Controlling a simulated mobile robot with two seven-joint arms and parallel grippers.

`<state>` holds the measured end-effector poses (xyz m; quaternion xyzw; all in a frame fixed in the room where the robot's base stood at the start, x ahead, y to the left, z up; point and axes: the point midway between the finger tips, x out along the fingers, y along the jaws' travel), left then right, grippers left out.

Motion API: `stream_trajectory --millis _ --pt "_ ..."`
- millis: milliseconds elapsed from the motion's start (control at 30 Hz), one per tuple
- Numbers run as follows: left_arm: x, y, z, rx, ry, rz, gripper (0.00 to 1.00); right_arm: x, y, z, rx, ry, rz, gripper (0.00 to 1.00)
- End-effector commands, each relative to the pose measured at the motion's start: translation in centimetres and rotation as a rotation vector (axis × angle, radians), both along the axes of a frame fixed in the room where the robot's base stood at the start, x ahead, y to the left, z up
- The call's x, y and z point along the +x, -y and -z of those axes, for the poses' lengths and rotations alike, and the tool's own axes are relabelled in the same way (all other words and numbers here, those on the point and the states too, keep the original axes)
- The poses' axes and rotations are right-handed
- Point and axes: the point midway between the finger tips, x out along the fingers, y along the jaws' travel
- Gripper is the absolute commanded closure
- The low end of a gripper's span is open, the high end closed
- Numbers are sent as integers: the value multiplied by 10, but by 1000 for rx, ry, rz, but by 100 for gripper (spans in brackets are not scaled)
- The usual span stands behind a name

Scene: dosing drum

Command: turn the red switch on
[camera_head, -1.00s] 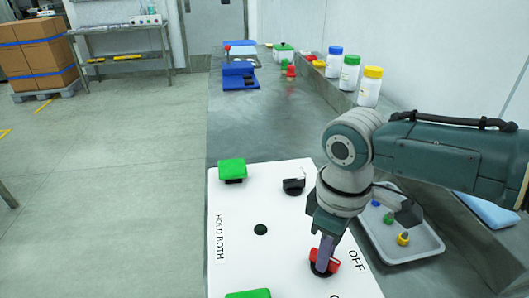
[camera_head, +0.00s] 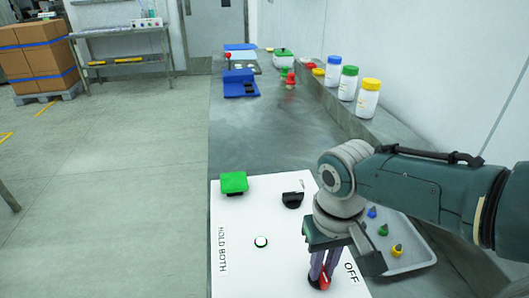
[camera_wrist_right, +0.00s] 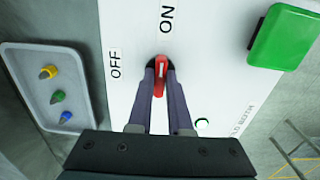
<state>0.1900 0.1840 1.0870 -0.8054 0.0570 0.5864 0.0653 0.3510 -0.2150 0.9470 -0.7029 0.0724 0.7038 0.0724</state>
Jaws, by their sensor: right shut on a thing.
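The red switch (camera_head: 325,281) sits on the white panel (camera_head: 222,215), partly hidden by my right gripper (camera_head: 319,276). In the right wrist view the red switch (camera_wrist_right: 160,66) stands between the two fingertips, which are shut on it. Its handle lies roughly in line with the ON label (camera_wrist_right: 167,18), with the OFF label (camera_wrist_right: 115,63) off to the left. A small round lamp (camera_head: 261,242) on the panel looks bright white with a green rim. My left gripper is not in view.
A green button (camera_head: 234,182) and a black knob (camera_head: 293,198) are on the panel. A grey tray (camera_head: 412,262) with small coloured parts is right of it. Bottles with coloured lids (camera_head: 348,84) stand farther back. The bench middle (camera_head: 280,140) is clear.

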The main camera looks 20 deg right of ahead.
Motion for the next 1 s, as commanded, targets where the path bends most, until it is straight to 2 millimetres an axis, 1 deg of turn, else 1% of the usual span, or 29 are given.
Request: stream_trajectory --millis 200,633,667,700,900,1000 --pt "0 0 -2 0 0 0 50 1 0 -1 1 2 41 100" --pt "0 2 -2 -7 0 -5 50 1 0 -1 1 4 48 100" --pt "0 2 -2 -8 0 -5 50 1 0 -1 1 4 48 79" --pt "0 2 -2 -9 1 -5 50 1 0 -1 1 4 48 75" --pt "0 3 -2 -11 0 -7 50 1 0 0 1 2 47 52" --pt "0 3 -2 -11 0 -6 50 1 0 0 0 2 46 52"
